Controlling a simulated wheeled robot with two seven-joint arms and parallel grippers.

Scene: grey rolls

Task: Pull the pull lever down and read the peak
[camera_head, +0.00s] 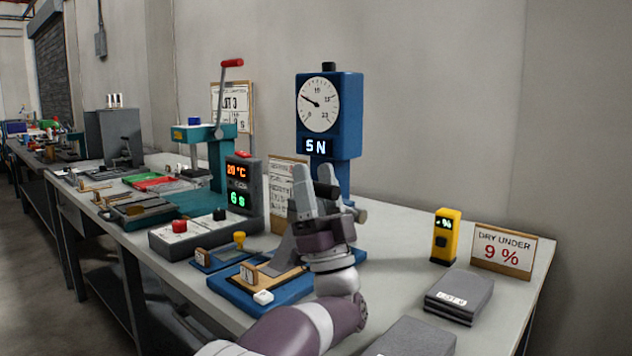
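A blue tester (344,90) with a round dial and a "5 N" readout stands towards the back of the bench. The dial's needle points to the upper left. A small grey knob (360,214) shows at the tester's lower right; I cannot tell whether it belongs to the pull lever. A raised lever with a red handle (232,63) rises from the teal press (222,155) further left. My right gripper is not in view.
A grey control box (180,238) with "20 °C" and "6 s" displays stands left of the tester. A yellow meter (446,237), a "DRY UNDER 9 %" sign (502,251) and a grey block (459,295) are at the right. Bare bench lies between tester and meter.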

